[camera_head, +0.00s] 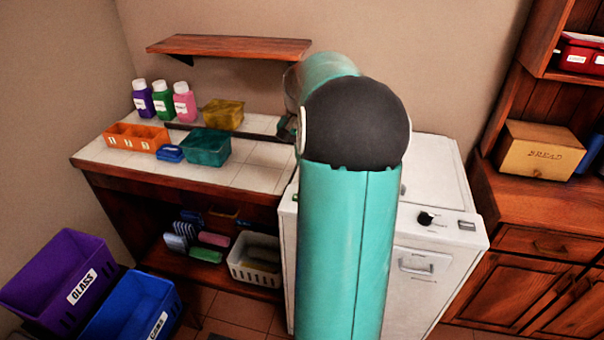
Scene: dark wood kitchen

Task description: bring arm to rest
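My teal arm (345,240) rises through the middle of the view, with a dark rounded joint (357,122) near the top. Beyond the joint, a teal link (328,68) bends away toward the wall. My gripper (287,128) shows only as a small dark piece at the left edge of the arm, above the right end of the tiled counter. The arm hides most of it, so I cannot see its fingers or whether it holds anything.
A white washing machine (437,192) stands behind and right of my arm. The tiled counter (115,153) holds bottles, an orange box (136,137) and a teal basket (206,147). A wooden shelf (230,46) hangs above. Purple (58,268) and blue bins (135,305) are lower left; a cabinet (530,215) is right.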

